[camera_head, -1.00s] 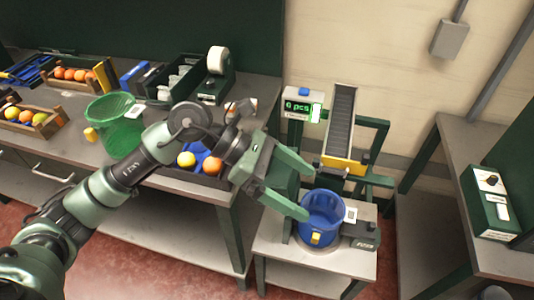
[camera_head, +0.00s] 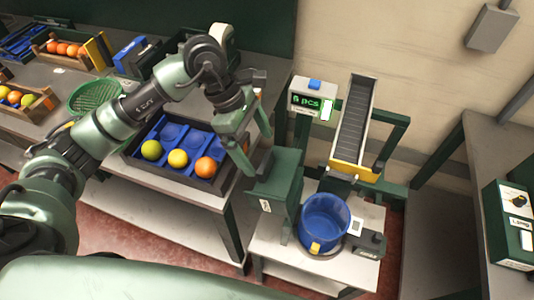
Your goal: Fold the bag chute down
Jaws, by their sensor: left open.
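The bag chute (camera_head: 356,122) is a long, dark ribbed ramp with a yellow lip (camera_head: 353,172) at its lower end. It slopes down on a green frame, behind and above a blue bucket (camera_head: 326,222). My left gripper (camera_head: 256,152) is open and empty. In the picture it is left of the chute and the bucket, by a green box (camera_head: 276,182) on the stand. I see no contact between the gripper and the chute. My right gripper is not in view.
A counter display (camera_head: 313,97) stands left of the chute. A small grey table (camera_head: 290,255) bears the bucket and a dark device (camera_head: 370,242). A sorting tray (camera_head: 207,183) with several fruits is at left. A side bench (camera_head: 490,150) stands at right.

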